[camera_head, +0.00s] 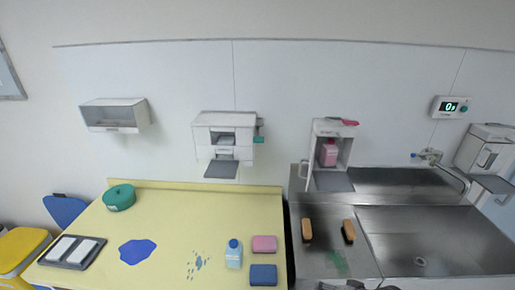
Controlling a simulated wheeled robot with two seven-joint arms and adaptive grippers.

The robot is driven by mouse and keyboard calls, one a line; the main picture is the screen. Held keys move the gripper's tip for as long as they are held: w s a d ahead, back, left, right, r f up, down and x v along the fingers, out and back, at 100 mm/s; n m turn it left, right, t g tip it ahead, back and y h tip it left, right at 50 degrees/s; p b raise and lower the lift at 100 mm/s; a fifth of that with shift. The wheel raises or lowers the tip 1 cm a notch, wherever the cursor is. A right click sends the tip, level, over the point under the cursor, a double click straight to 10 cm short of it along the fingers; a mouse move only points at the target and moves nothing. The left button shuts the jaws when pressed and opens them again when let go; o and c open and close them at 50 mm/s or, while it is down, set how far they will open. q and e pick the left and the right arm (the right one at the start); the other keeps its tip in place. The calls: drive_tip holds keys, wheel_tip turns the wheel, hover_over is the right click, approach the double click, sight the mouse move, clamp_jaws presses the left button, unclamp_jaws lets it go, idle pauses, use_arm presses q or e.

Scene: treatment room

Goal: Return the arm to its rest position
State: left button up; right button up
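My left arm and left gripper do not show in the head view. At the bottom edge, right of centre, a small grey and dark piece (354,286) shows in front of the steel counter. It looks like part of my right gripper, cut off by the frame. Its fingers cannot be made out, and I see nothing held in it.
Two brushes (307,230) lie on the steel counter (320,213) beside the sink (440,232).

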drive_tip(key=shift+s+f+n+g+h, duration=0.55)
drive_tip(key=shift+s+n+g+h, duration=0.4)
drive_tip(key=shift+s+n, duration=2.1)
wheel_tip(320, 180, down, 35)
drive_tip(key=s+g+b, duration=0.2)
drive_tip(key=s, duration=0.1)
drive_tip(key=s+d+f+b, duration=0.1)
drive_tip(key=s+d+f, duration=0.1)
drive_tip(key=s+f, duration=0.9)
drive_tip(key=s+d+f+b, duration=0.1)
drive_tip(key=s+d+f, duration=0.1)
drive_tip(key=s+f, duration=0.9)
drive_tip(key=shift+d+g, duration=0.25)
drive_tip(key=shift+g, duration=0.1)
drive_tip(key=shift+s, duration=0.1)
